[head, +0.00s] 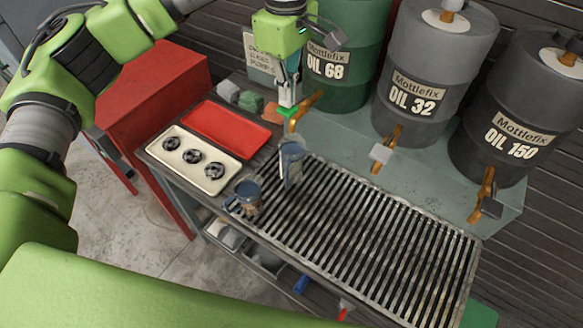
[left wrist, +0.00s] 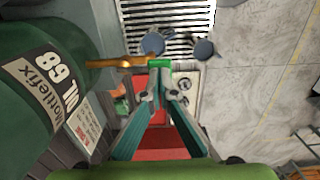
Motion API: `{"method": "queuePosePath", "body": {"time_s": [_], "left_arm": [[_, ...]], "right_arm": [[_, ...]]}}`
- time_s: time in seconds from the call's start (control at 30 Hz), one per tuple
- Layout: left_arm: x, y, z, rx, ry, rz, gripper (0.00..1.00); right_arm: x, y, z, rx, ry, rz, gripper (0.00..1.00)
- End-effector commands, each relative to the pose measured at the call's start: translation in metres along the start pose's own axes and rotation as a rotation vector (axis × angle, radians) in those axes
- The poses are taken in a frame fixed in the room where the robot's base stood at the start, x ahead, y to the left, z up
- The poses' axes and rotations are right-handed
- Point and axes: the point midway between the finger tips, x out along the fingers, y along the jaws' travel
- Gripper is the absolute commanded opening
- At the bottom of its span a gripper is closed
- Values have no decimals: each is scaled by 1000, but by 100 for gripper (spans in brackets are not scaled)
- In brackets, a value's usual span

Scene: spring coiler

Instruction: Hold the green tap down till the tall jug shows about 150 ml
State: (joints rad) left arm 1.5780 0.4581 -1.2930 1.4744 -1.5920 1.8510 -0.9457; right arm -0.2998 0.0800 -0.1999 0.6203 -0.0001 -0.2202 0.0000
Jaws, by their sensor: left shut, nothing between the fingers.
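The green tap (head: 287,112) is the green-handled brass tap at the foot of the OIL 68 drum (head: 347,45). It also shows in the left wrist view (left wrist: 160,63). My left gripper (head: 287,100) points down with its shut, empty fingertips at the green handle, seemingly touching it. In the left wrist view its fingers (left wrist: 160,82) meet at the handle. The tall jug (head: 290,163), grey-blue, stands upright on the grating just below the tap. Its level and marks cannot be read, and no oil stream can be made out. My right gripper is out of view.
A shorter jug (head: 247,196) stands left of the tall one. Grey OIL 32 (head: 410,95) and OIL 150 (head: 512,150) drums have their own taps to the right. A cream tray (head: 165,157) with black rings and a red tray (head: 225,127) lie left. The right grating (head: 400,245) is clear.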

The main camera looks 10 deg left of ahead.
Motion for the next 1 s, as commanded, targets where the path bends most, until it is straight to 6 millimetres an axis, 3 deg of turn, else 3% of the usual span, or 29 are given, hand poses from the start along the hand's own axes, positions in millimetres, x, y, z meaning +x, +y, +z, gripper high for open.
{"method": "queuePosePath", "body": {"time_s": [0.8,1.0], "left_arm": [[27,0,0,0,0,-1,0],[25,0,0,0,0,0,0]], "right_arm": [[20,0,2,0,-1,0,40],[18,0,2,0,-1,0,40]]}}
